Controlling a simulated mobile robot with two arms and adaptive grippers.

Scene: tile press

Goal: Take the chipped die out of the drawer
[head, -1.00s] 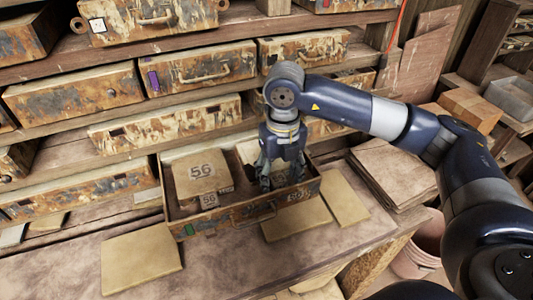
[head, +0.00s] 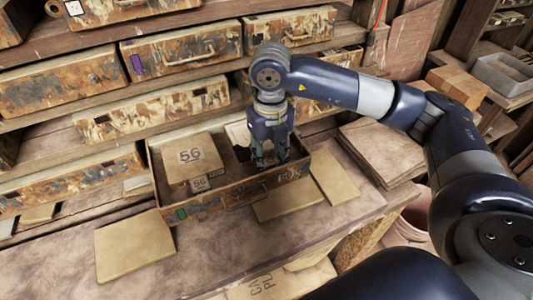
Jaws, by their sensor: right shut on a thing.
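The open drawer (head: 213,205) is a worn, rust-stained box resting on the bench. Inside, on its left, lies a large tan block marked 56 (head: 190,160), with a small block marked 56 (head: 200,183) at its front. A pale piece (head: 238,134) lies at the back, partly behind my right gripper. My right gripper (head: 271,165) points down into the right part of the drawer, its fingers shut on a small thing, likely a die. That thing is mostly hidden by the fingers, so I cannot see a chip on it. My left gripper is not in view.
Flat tan tiles lie on the bench (head: 70,262): one at front left (head: 134,245), others in front (head: 283,203) and right (head: 333,177) of the drawer. A stack of boards (head: 380,152) stands farther right. Closed drawers (head: 180,50) fill the shelves behind.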

